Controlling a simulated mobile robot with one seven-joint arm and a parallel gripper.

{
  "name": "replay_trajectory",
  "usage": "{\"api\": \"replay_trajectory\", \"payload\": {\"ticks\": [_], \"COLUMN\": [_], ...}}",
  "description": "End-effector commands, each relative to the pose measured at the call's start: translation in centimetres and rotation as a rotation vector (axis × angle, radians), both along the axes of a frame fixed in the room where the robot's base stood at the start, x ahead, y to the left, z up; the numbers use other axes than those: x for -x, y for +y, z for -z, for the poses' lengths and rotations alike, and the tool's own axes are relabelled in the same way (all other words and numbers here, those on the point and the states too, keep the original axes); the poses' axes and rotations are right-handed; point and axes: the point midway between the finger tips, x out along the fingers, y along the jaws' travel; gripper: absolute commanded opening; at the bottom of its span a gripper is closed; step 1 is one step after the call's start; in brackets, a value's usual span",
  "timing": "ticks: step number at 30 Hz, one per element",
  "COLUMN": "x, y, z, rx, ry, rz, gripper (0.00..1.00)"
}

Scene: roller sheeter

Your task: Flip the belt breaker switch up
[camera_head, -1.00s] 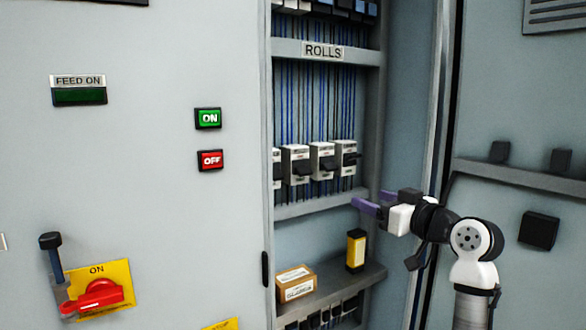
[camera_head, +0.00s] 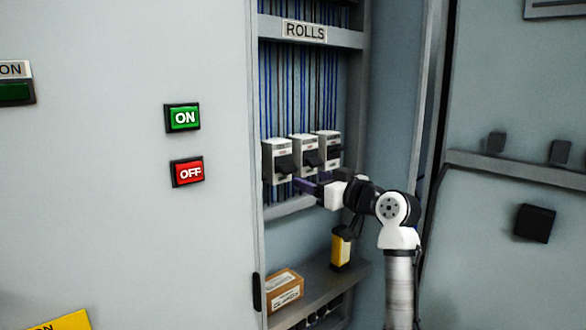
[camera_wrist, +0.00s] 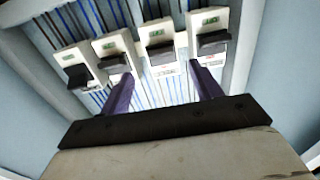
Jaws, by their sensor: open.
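A row of white breakers with black levers shows in the head view (camera_head: 305,152) and in the wrist view (camera_wrist: 160,36). Their labels are too small to read, so I cannot tell which one is the belt breaker. The levers stick out from the faces; their up or down position is not clear. My gripper (camera_head: 304,185) is at the row's lower edge in the head view. In the wrist view its purple fingers (camera_wrist: 161,76) are apart and empty, one on each side below the lever (camera_wrist: 161,53) of the third breaker from left. Contact is not clear.
A shelf edge (camera_head: 290,208) runs just below the breakers. A cardboard box (camera_head: 284,291) and a yellow-and-black device (camera_head: 341,248) stand on the lower shelf. The cabinet panel (camera_head: 215,240) borders the bay on the left.

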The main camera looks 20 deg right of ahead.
Motion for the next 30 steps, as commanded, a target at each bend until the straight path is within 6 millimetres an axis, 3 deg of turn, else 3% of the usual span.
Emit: {"api": "replay_trajectory", "payload": {"ticks": [3, 10, 15, 24, 30], "x": [-2.6, -6.1, -7.2, -7.4, -7.4], "y": [1.0, 2.2, 2.6, 2.7, 2.7], "z": [-0.3, -0.2, -0.1, 0.0, 0.0], "rx": [0.0, 0.0, 0.0, 0.001, 0.0], "ry": [0.002, 0.001, 0.0, 0.0, 0.0], "rz": [-0.001, -0.001, 0.0, 0.0, 0.001], "gripper": [0.64, 0.64, 0.64, 0.64, 0.39]}}
